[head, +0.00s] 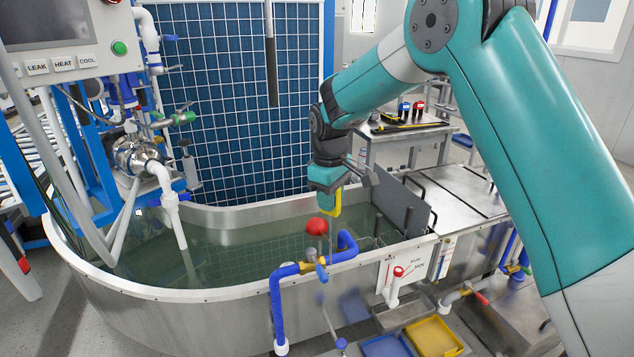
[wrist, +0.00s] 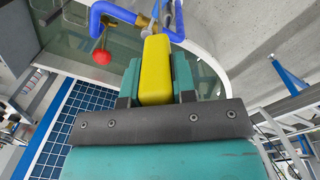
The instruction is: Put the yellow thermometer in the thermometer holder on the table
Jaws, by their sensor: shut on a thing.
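The yellow thermometer (head: 337,202) is in my gripper (head: 326,186), above the water of the metal tank. In the wrist view its yellow body (wrist: 156,68) sits between the two teal fingers of my gripper (wrist: 157,82), which are shut on it. The rest of the thermometer is hard to make out. A table (head: 385,138) stands behind the tank, right of my gripper, with small red, blue and black items on it. I cannot tell which of these is the thermometer holder.
The oval metal tank (head: 190,304) holds water. A blue pipe (head: 283,300) rises over its front rim. A red ball (head: 317,226) is near my gripper. A grey upright panel (head: 400,206) stands right of it. Blue and yellow trays (head: 434,337) are low at the front.

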